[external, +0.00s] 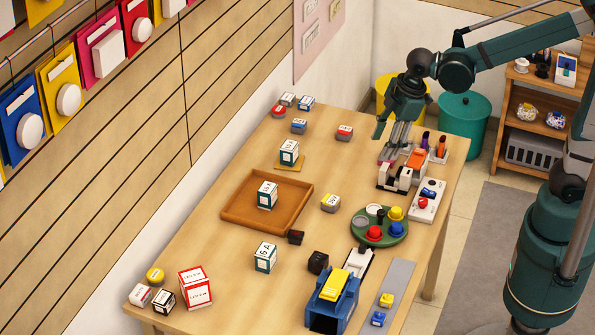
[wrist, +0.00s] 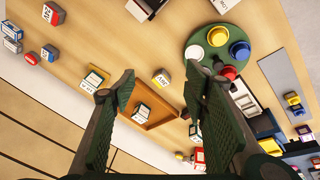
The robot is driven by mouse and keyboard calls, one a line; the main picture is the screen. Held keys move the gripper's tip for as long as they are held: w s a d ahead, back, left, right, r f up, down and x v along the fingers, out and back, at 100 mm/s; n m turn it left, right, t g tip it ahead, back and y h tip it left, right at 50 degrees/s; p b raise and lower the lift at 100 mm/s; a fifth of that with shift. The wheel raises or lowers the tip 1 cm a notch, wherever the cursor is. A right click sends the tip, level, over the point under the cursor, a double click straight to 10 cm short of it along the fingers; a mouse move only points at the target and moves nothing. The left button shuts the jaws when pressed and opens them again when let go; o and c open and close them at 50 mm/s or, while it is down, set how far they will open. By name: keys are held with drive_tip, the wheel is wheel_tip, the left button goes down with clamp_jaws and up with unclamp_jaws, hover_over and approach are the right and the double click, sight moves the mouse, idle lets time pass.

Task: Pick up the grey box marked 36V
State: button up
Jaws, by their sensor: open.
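Several small grey boxes with coloured parts are on the wooden table; I cannot read 36V on any of them. One with a yellow part (external: 330,202) sits right of the brown tray; it shows between my fingers in the wrist view (wrist: 162,77). One with a red part (external: 345,131) and one with a blue part (external: 299,125) stand farther back. My gripper (external: 392,154) is open and empty, above the table's back right side near the white-and-black device. In the wrist view its fingers (wrist: 160,82) are wide apart, with the table well below them.
The brown tray (external: 233,213) holds a white-and-teal box. A green round tray (external: 361,236) carries coloured cups. A white-and-black device (external: 390,178) stands under my gripper. A blue machine (external: 325,307) is at the front. The table between the tray and the back boxes has free room.

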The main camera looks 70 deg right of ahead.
drive_tip(key=w+a+f+n+g+p, duration=0.2)
drive_tip(key=w+a+f+n+p, duration=0.15)
drive_tip(key=w, duration=0.35)
drive_tip(key=n+g+p, duration=0.1)
drive_tip(key=n+p, duration=0.2)
drive_tip(key=n, duration=0.1)
approach(330, 200)
drive_tip(key=shift+d+f, duration=0.3)
drive_tip(key=shift+f, duration=0.05)
drive_tip(key=shift+w+a+f+n, duration=0.15)
drive_tip(key=shift+f, duration=0.25)
drive_tip(key=shift+w+a+f+n, duration=0.1)
drive_tip(key=shift+w+a+f, duration=0.05)
drive_tip(key=shift+f, duration=0.25)
drive_tip(key=shift+f, duration=1.3)
drive_tip(key=shift+f, duration=0.1)
drive_tip(key=shift+s+a+f+b, duration=0.1)
drive_tip(key=shift+f+b, duration=0.2)
drive_tip(key=shift+f, duration=0.95)
drive_tip(key=shift+a+f+b, duration=0.1)
drive_tip(key=shift+f+b, duration=0.2)
drive_tip(key=shift+f, duration=0.95)
